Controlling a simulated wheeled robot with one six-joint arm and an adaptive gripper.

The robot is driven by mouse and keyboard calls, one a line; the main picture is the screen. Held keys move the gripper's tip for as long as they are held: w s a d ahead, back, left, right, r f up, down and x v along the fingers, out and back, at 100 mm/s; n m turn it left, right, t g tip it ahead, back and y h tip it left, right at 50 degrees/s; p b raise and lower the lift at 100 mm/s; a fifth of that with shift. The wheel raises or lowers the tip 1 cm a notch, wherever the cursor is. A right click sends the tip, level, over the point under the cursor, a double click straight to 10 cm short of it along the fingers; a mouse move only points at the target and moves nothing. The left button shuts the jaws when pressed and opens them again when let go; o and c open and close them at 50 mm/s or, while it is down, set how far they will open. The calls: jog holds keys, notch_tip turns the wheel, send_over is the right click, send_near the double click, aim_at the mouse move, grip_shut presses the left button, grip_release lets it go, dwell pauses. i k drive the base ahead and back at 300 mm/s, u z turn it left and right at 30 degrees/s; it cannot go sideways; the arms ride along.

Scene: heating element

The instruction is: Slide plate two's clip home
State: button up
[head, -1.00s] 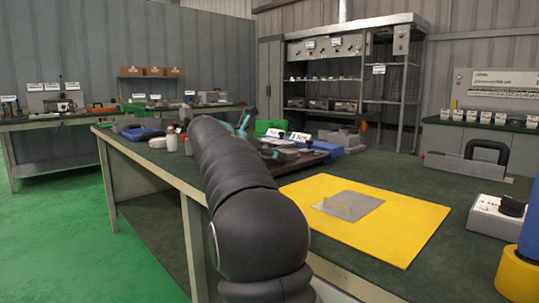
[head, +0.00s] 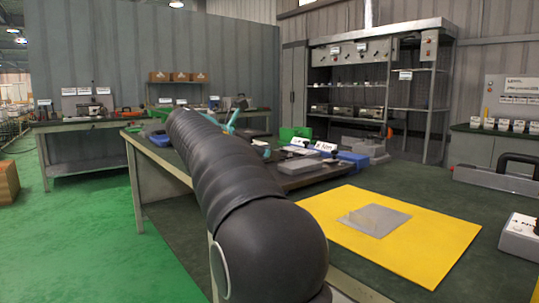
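My black arm fills the middle of the head view and hides much of the bench behind it. Teal parts that look like my gripper (head: 232,121) show past its far end; the fingertips are not clear. A dark, low fixture (head: 302,166) lies on the bench right of the arm, with small parts and white labels (head: 325,147) at its back. I cannot make out plate two or its clip there. A flat grey plate (head: 385,217) with a pale, see-through piece on it lies on a yellow mat (head: 430,257), apart from my gripper.
Blue items (head: 352,159), a green bin (head: 295,133) and grey blocks (head: 370,147) stand behind the fixture. A labelled grey box (head: 520,238) and a black-handled grey case (head: 500,176) are at the right. Green floor is open at left.

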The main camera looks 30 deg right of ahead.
aim_at(335, 153)
jog(key=z, duration=1.4)
